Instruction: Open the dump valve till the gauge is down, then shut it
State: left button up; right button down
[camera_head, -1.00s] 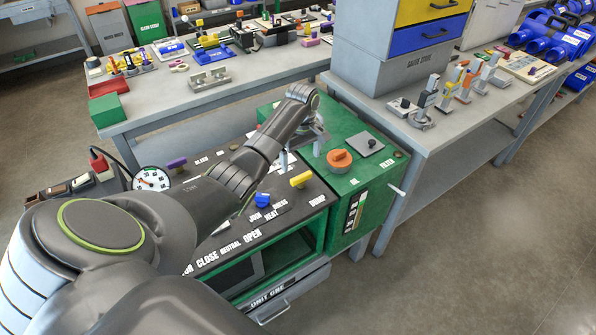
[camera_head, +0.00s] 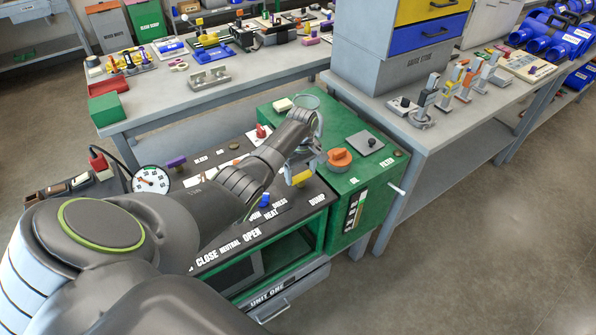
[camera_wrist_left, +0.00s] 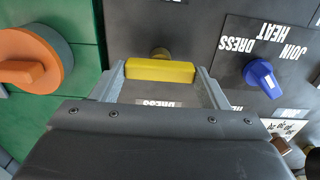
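The dump valve's yellow handle (camera_head: 301,179) is on the cart's dark panel by the DUMP label. In the left wrist view the yellow handle (camera_wrist_left: 160,70) lies crosswise between my left gripper's fingers (camera_wrist_left: 160,82). The fingers are spread wide, one beyond each end of the handle, with slight gaps. In the head view my left gripper (camera_head: 299,166) is over the handle and partly hides it. The round white gauge (camera_head: 151,179) stands at the panel's left; its exact reading is too small to tell. My right gripper is not in view.
A blue knob (camera_wrist_left: 262,77) is close to the right of the yellow handle in the wrist view. An orange knob (camera_head: 339,159) is on the green filter box (camera_head: 376,177). A red-tipped lever (camera_head: 261,131) stands behind my arm.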

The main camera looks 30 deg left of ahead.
pick_arm(q)
jog(key=c, duration=0.4)
jog(key=shift+m, duration=0.4)
jog(key=shift+m+p, duration=0.7)
jog(key=shift+m, duration=0.2)
jog(key=m+p, duration=0.1)
jog(key=m, duration=0.3)
jog(key=shift+m, duration=0.3)
jog(key=m+p, duration=0.1)
jog(key=m, duration=0.8)
jog(key=shift+m, duration=0.3)
jog(key=shift+a, duration=0.1)
